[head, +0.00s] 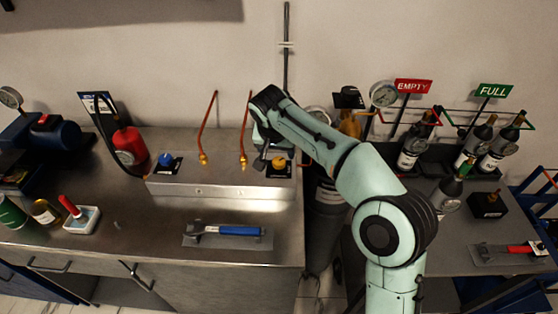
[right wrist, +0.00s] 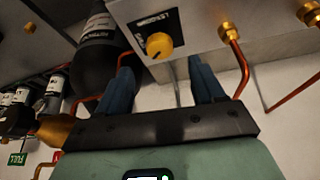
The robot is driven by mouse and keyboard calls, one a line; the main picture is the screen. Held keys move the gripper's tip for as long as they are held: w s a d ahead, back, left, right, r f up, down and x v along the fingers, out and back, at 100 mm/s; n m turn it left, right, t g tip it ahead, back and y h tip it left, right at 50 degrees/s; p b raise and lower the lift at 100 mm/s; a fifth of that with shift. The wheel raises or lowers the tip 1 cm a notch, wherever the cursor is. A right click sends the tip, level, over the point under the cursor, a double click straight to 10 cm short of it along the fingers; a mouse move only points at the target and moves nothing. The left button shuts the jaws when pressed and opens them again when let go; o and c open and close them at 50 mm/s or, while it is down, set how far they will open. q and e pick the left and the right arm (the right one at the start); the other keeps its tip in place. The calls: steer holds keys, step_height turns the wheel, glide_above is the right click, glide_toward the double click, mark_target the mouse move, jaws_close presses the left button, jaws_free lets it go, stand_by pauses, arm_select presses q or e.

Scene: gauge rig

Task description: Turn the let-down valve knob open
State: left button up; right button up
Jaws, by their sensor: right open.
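The let-down valve knob is a yellow round knob (head: 279,161) on a black label plate at the right end of the raised steel panel. In the right wrist view the yellow knob (right wrist: 159,45) stands beside lettering that reads like "LETDOWN". My right gripper (head: 262,160) is just left of the knob in the head view, partly hidden by its own wrist. In the right wrist view its two blue fingers (right wrist: 160,66) are spread wide and empty, with the knob beyond the tips and roughly midway between them. No contact shows. My left gripper is not in view.
A blue knob (head: 165,160) sits at the panel's left end. Copper pipes (head: 244,135) rise from the panel close to my gripper. A dark gas cylinder (head: 328,205) stands right of the bench. A blue-handled tool (head: 228,231) lies in front. Bottles stand under the FULL sign (head: 494,91).

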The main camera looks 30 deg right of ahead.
mark_target(279, 160)
steer(key=x, duration=0.6)
steer(key=shift+f, duration=0.2)
steer(key=shift+c, duration=0.4)
steer(key=c, duration=1)
